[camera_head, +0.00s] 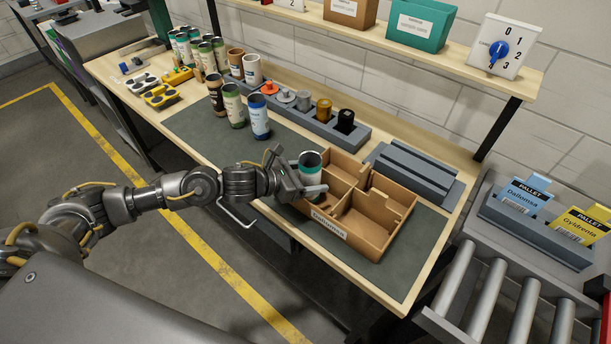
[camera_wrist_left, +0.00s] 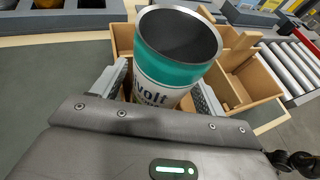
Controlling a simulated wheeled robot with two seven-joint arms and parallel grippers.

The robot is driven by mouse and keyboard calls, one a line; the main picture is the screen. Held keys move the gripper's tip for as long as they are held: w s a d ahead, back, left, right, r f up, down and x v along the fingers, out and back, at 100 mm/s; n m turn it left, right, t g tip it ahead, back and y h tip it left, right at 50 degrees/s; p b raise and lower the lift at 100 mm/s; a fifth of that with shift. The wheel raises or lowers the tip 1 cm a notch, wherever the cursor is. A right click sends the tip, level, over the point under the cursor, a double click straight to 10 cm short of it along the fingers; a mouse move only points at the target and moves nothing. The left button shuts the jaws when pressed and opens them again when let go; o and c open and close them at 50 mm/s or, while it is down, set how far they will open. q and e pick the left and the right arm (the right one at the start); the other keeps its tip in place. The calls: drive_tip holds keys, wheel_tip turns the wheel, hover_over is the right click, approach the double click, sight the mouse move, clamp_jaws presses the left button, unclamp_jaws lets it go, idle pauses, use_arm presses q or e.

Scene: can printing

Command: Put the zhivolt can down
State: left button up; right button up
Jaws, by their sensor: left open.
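The zhivolt can (camera_head: 310,165) is white with a teal band and a dark open top. It stands upright in the near left compartment of the brown divided box (camera_head: 381,248), as far as I can tell. In the left wrist view the can (camera_wrist_left: 170,88) shows the letters "volt" and sits between the fingers. My left gripper (camera_head: 308,189) is open around the can, one finger on each side. In the left wrist view my left gripper (camera_wrist_left: 165,88) shows a small gap beside the can. The can's base is hidden. My right gripper is not in view.
Other cans, brown (camera_head: 216,94), green (camera_head: 233,105) and blue (camera_head: 260,117), stand on the dark mat (camera_head: 190,123). A grey holder (camera_head: 363,136) with several coloured plugs lies behind. A grey stepped block (camera_head: 414,172) is right of it. The box's other compartments look empty.

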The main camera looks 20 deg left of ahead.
use_arm(q)
drive_tip(key=shift+r, duration=0.25)
drive_tip(key=b+v, duration=0.3)
drive_tip(key=v, duration=0.9)
drive_tip(key=shift+f, duration=0.2)
